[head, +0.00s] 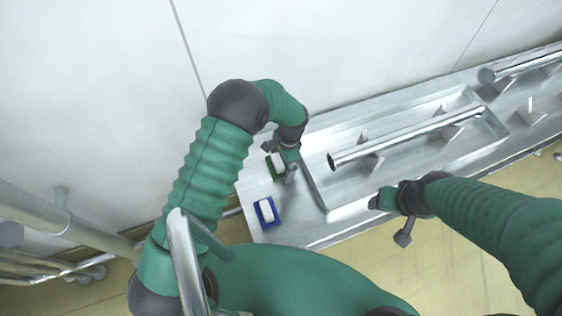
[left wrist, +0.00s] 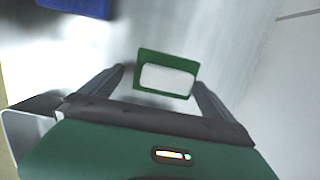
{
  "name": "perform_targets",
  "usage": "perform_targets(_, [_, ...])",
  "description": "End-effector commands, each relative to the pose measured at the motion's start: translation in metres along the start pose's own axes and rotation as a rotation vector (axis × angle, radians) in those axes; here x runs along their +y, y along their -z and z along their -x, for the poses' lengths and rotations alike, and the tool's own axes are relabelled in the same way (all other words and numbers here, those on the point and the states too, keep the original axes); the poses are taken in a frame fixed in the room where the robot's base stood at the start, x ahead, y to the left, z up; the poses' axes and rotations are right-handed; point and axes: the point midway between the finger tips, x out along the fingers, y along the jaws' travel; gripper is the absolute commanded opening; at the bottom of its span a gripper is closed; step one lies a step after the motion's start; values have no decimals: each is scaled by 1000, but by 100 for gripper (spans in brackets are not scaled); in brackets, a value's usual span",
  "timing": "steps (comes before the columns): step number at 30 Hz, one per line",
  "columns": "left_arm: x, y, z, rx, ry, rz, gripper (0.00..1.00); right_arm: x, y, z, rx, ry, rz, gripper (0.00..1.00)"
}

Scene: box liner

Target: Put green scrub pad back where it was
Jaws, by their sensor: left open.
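The green scrub pad (head: 271,170) shows as a green rectangle with a white block on its face. It is on the left part of the metal counter in the head view. In the left wrist view, the green pad (left wrist: 149,57) is between and just beyond the fingertips. My left gripper (head: 280,160) is open over the pad, which it partly hides in the head view. The open fingers (left wrist: 159,76) frame it in the wrist view; whether either touches it is unclear. My right gripper (head: 389,218) is over the counter's front edge, its jaws unclear.
A blue pad (head: 275,221) with a white block lies nearer the front; its blue edge (left wrist: 75,7) shows in the left wrist view. A recessed metal tray (head: 322,192) with a long bar (head: 400,137) lies to the right. A wall stands behind the counter.

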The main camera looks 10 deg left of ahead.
Motion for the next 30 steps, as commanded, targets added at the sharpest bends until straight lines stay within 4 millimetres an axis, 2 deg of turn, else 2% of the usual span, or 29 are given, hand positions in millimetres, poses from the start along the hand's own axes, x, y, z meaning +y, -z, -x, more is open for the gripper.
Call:
perform_targets(5, [-2,-1,28,6,2,3,100,0,0,-1,0,0,1,67])
perform_targets(12, [-1,1,90,4,4,1,100,0,-1,-3,0,0,1,67])
perform_targets(15, [0,1,108,2,3,0,100,0,-1,-3,0,0,1,67])
perform_targets(18, [0,1,118,1,1,1,100,0,-1,-3,0,0,1,67])
perform_targets(23, [0,-2,122,3,1,9,100,0,-1,-3,0,0,1,67])
perform_targets(26, [2,-22,133,35,11,97,100,0,-1,-2,0,0,1,67])
perform_targets(29, [12,-65,151,112,28,305,100,0,-1,-3,0,0,1,67])
perform_targets(30, [20,-86,157,149,33,411,100,0,-1,-3,0,0,1,67])
